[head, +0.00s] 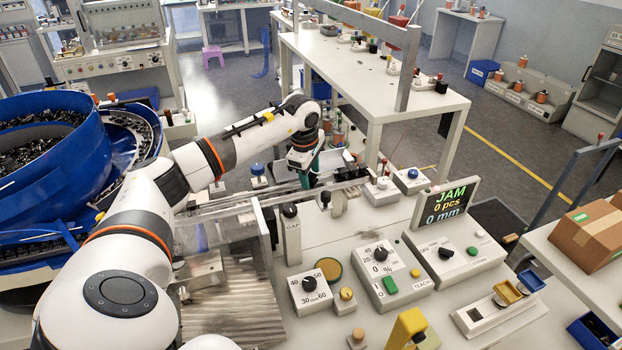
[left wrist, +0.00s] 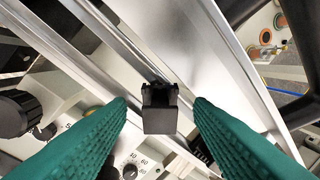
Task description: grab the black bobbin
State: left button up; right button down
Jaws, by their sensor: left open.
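The black bobbin (left wrist: 160,108) shows in the left wrist view as a small squarish black piece with a notched top. It sits at a metal rail (left wrist: 125,50), between my two green fingers and apart from both. My left gripper (left wrist: 160,104) is open, one finger on each side of it. In the head view, my left gripper (head: 306,180) points down over the track at the back of the machine table. The bobbin cannot be made out there. My right gripper is not in view.
A blue bowl feeder (head: 95,160) full of black parts stands at left. A clear cover (head: 225,210) runs beside my left arm. Knob boxes (head: 380,270) and a display reading JAM (head: 445,205) stand on the table. A black knob (left wrist: 15,113) is near my left finger.

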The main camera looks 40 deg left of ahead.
pick_arm(q)
grip_shut()
jog(key=shift+r, duration=0.1)
